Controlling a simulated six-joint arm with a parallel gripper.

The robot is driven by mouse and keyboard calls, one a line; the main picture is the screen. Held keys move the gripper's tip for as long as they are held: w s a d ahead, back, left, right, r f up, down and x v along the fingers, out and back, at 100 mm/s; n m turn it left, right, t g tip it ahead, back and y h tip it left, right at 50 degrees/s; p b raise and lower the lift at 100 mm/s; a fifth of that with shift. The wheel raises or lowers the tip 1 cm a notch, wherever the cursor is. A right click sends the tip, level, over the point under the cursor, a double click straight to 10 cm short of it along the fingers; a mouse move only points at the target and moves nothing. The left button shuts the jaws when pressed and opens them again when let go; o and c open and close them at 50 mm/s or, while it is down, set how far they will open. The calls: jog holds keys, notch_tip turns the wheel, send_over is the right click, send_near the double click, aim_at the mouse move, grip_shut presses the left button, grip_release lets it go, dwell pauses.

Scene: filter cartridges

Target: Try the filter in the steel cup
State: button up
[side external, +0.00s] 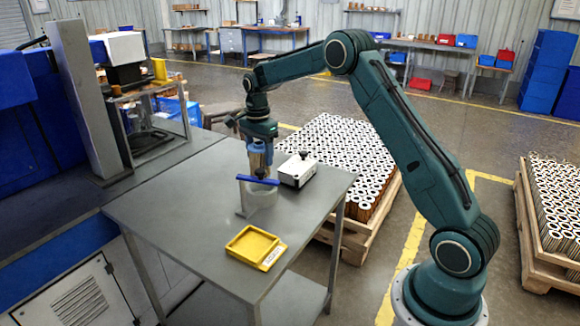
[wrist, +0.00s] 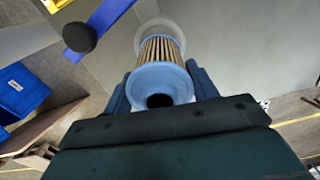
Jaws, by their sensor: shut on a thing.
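My gripper (side external: 260,138) points down over the grey table and is shut on a filter (side external: 259,158). In the wrist view, the filter (wrist: 160,52) has tan pleats and a light blue end cap with a dark central hole, between my blue fingers (wrist: 161,84). A pale, see-through-looking cup (side external: 264,198) stands on the table below it. In the wrist view, its rim (wrist: 146,28) shows around the filter's far end. The filter looks roughly upright above the cup; I cannot tell whether its lower end is inside.
A blue bar (side external: 257,180) crosses by the cup; it shows with a black knob in the wrist view (wrist: 104,22). A white box (side external: 298,170) stands right of the cup. A yellow tray (side external: 236,254) lies nearer the front. The table's left part is clear.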

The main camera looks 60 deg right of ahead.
aim_at(259, 142)
jog(key=shift+f, duration=1.4)
jog(key=shift+f, duration=0.5)
dwell(1.1)
jog(key=o, duration=1.5)
jog(key=shift+c, duration=0.2)
jog(key=shift+r, duration=0.45)
jog(key=shift+r, duration=0.35)
jog(key=shift+r, duration=0.35)
jog(key=shift+r, duration=3.1)
